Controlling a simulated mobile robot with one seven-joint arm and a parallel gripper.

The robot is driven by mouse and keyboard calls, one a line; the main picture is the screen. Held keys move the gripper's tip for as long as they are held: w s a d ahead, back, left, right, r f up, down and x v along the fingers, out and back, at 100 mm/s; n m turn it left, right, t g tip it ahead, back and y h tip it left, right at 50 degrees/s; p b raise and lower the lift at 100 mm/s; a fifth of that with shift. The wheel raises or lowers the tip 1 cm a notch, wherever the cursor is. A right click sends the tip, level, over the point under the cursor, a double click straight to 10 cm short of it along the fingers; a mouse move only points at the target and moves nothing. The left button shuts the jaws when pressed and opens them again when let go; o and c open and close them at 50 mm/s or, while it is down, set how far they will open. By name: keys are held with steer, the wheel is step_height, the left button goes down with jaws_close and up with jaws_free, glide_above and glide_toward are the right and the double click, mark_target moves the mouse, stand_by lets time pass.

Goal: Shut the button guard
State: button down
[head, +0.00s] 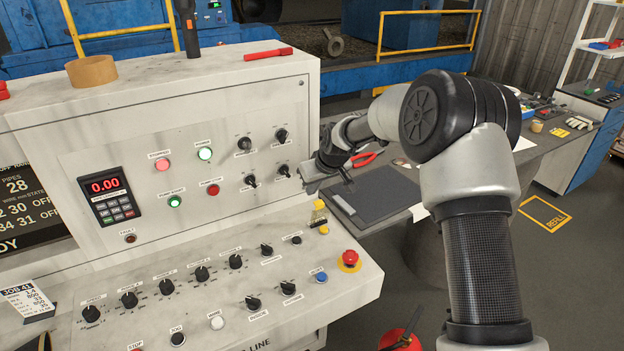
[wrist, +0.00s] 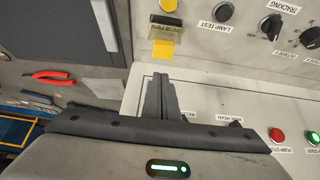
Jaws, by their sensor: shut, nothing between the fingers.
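The button guard (head: 319,207) has a yellow tab and stands raised on the console's sloped deck, at its right end near the back panel. A yellow button (head: 323,230) shows uncovered in front of it. In the wrist view the guard's yellow tab (wrist: 163,49) is just beyond my fingertips, with the yellow button (wrist: 169,5) at the top edge.
A red emergency button (head: 349,258) and a blue button (head: 320,277) sit forward of the guard. Black knobs (head: 267,249) line the deck to the left. A table with a dark mat (head: 385,195) and red pliers (head: 363,159) stands to the right.

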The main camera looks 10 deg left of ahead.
steer(key=shift+s+d+f, duration=0.15)
steer(key=shift+s+d, duration=0.45)
steer(key=shift+s, duration=0.35)
steer(key=shift+f+b, duration=0.15)
steer(key=shift+b, duration=0.15)
